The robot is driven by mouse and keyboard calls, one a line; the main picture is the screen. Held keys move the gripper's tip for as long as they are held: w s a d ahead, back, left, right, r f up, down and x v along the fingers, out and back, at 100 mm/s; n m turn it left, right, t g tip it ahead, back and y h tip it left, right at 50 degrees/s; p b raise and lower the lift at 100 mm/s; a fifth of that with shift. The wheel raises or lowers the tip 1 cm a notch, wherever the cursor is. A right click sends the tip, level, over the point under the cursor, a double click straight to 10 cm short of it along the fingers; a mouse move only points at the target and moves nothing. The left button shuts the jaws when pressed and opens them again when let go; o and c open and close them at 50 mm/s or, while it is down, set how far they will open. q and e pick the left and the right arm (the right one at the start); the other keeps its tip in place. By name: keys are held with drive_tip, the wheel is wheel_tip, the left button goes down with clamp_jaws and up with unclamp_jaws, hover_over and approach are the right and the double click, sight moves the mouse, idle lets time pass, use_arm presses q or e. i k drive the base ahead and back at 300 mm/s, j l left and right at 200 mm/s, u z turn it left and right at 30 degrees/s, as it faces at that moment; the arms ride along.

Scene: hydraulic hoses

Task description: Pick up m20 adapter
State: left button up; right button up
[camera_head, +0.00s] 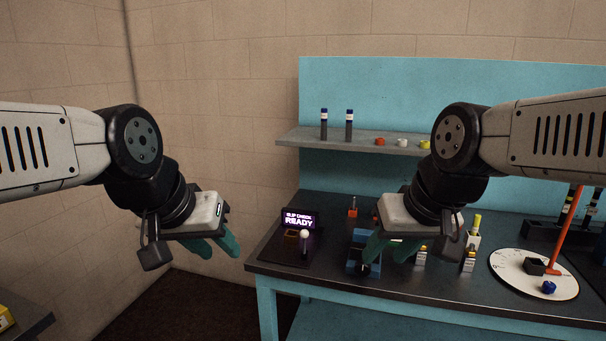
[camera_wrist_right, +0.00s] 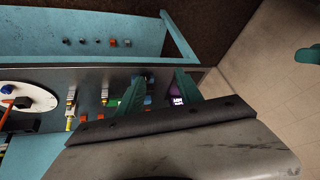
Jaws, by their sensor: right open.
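I cannot tell which part is the m20 adapter, as no label is readable. Candidates are small white-and-yellow fittings standing on the bench, one (camera_head: 468,259) at its front and a yellow-topped one (camera_head: 474,232) behind it. A blue block fixture (camera_head: 354,256) stands partly behind my right gripper. My right gripper (camera_head: 383,258) is open and empty above the bench, near the blue fixture; its spread teal fingers also show in the wrist view (camera_wrist_right: 159,77). My left gripper (camera_head: 222,256) is open and empty, left of the bench.
A dark bench (camera_head: 330,275) carries a lit "READY" sign (camera_head: 299,219), a white round dial (camera_head: 508,278) with an orange rod (camera_head: 565,235), and a blue nut (camera_head: 549,287). The shelf (camera_head: 300,138) holds blue-capped cylinders (camera_head: 324,128) and small red (camera_head: 379,141), white and yellow parts.

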sight(467, 263)
drive_tip(key=z, duration=1.3)
drive_tip(key=i+j+u, duration=0.1)
drive_tip(key=i+j, duration=0.5)
drive_tip(key=i, duration=0.1)
